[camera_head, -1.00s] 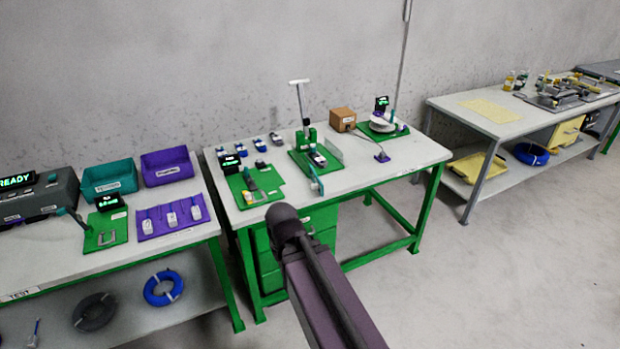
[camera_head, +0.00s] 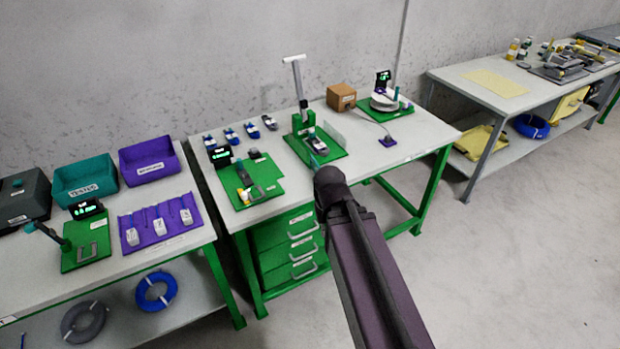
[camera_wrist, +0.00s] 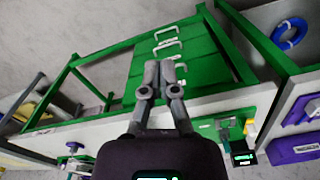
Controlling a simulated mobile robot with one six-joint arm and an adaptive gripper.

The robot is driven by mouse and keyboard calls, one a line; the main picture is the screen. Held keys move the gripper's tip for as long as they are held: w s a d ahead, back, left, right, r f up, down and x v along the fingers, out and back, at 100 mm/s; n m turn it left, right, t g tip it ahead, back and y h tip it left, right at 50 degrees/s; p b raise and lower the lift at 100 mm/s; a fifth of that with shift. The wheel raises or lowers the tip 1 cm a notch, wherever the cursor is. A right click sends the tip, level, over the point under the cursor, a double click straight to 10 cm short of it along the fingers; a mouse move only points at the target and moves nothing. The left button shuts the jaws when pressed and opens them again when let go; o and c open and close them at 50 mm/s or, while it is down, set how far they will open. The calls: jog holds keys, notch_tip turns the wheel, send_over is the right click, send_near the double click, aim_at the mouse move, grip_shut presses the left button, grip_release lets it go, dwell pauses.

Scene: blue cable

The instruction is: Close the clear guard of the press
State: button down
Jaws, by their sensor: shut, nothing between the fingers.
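The press (camera_head: 304,122) stands on a green base on the middle table, with a tall column and a white T-shaped handle (camera_head: 294,59). Its clear guard (camera_head: 334,133) looks like a pale upright panel at the right side of the base, apart from the column, so it appears open. A small white-and-dark part (camera_head: 318,143) sits at the front of the press. My gripper (camera_wrist: 160,75) is shut and empty in the wrist view, seen against the table's green drawers. In the head view my arm covers the area in front of the press, and I cannot make out the fingers there.
A green fixture board (camera_head: 262,190) lies left of the press. A brown box (camera_head: 341,97) and a reel stand (camera_head: 385,101) are behind it to the right. Another bench (camera_head: 90,262) with teal and purple bins stands at left. The table's right front is mostly clear.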

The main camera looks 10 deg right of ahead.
jog(key=shift+d, duration=0.15)
jog(key=w+a+n+h+b, duration=0.3)
jog(key=w+a+n+h, duration=0.1)
jog(key=w+n, duration=0.6)
jog(key=w+a+n+t+h+b, duration=0.1)
jog(key=w+a+n+h+b, duration=0.2)
jog(key=w, duration=1.4)
jog(key=a+n+h, duration=0.1)
jog(key=a+n, duration=0.2)
jog(key=n, duration=0.4)
jog(key=shift+a+f+h, duration=0.25)
jog(key=shift+f+h, duration=0.15)
jog(key=shift+w+d+f+b, duration=0.1)
jog(key=shift+d+f+b, duration=0.05)
jog(key=shift+b, duration=0.2)
